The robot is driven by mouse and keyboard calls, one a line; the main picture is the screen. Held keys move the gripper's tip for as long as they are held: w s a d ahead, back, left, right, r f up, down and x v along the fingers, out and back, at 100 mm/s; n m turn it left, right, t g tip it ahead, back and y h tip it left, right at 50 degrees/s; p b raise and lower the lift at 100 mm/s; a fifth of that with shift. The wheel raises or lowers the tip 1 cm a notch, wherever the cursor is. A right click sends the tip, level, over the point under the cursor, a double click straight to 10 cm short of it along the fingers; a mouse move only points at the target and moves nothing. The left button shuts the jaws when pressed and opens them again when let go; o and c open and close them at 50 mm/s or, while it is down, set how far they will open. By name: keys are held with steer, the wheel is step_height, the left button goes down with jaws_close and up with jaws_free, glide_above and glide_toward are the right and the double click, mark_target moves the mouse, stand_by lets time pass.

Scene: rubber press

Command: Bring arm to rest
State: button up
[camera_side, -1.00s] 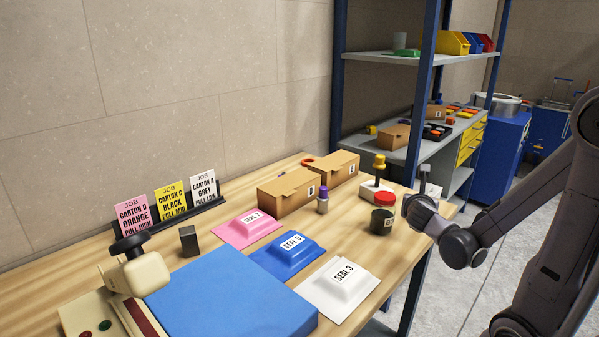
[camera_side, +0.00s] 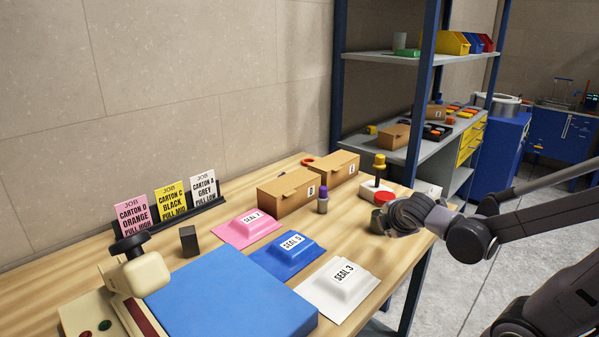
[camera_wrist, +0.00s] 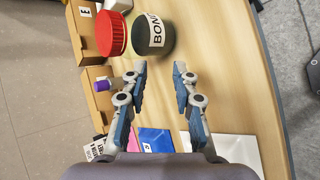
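My gripper (camera_wrist: 160,70) is open and empty in the wrist view, its two blue-grey fingers apart over bare wood. In the side view my gripper (camera_side: 384,222) reaches in low from the right over the bench's right end.
Pink (camera_side: 248,228), blue (camera_side: 288,254) and white (camera_side: 338,288) seal packs lie on the bench (camera_side: 215,240). Cartons (camera_side: 290,192), a purple-capped bottle (camera_side: 323,202) and a yellow-knobbed stamp (camera_side: 379,165) stand behind. A blue mat (camera_side: 225,300) lies in front. Open floor lies right of the bench.

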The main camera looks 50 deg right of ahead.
steer(key=a+m+y, duration=0.1)
steer(key=a+m, duration=0.1)
steer(key=a, duration=0.1)
steer(key=a+m+y, duration=0.2)
steer(key=a, duration=0.1)
steer(key=a+m+y, duration=0.1)
steer(key=a+m, duration=0.1)
steer(key=a, duration=0.2)
steer(key=shift+r+t, duration=0.25)
steer(key=shift+t, duration=0.15)
steer(key=s+a+r+m+y, duration=0.1)
steer(key=s+a+m+y, duration=0.1)
steer(key=a+m, duration=0.3)
steer(key=a+y, duration=0.1)
steer(key=a, duration=0.2)
steer(key=shift+r+y, duration=0.2)
steer(key=shift+y, duration=0.2)
